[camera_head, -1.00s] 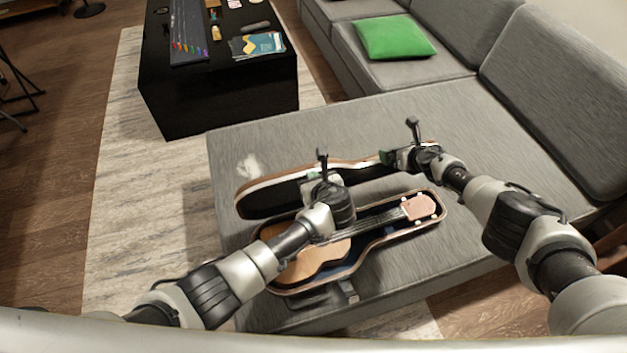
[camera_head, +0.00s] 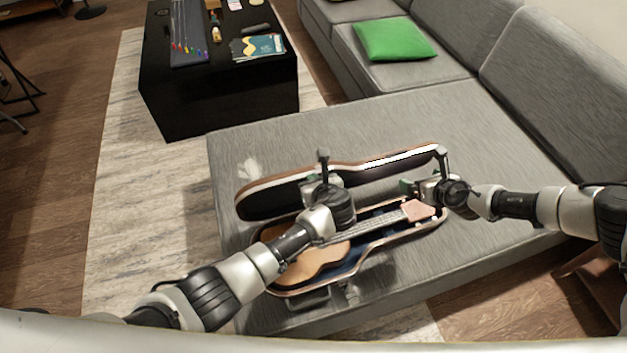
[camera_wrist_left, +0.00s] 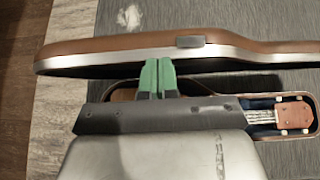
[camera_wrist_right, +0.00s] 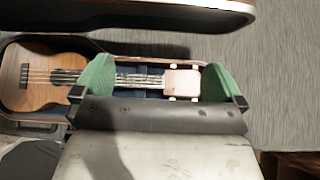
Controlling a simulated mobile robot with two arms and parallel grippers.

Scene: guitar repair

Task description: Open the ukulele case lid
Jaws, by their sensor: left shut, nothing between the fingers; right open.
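The ukulele case (camera_head: 375,262) lies on the grey sofa seat with its lid (camera_head: 270,195) raised on the far side, its dark inside facing my head camera. The lid's brown outer edge shows in the left wrist view (camera_wrist_left: 110,47). The ukulele (camera_head: 318,262) lies in the case, its pinkish headstock at the right end. My left gripper (camera_wrist_left: 158,76) is shut and empty, its green fingertips at the lid's edge; I cannot tell whether they touch. My right gripper (camera_wrist_right: 158,75) is open above the headstock end, its fingers apart on either side of the neck and headstock in view.
The grey sofa seat (camera_head: 480,130) is clear beyond the case and to its right. A green cushion (camera_head: 395,40) lies on the sofa further back. A black table (camera_head: 220,100) with small items stands at the back left.

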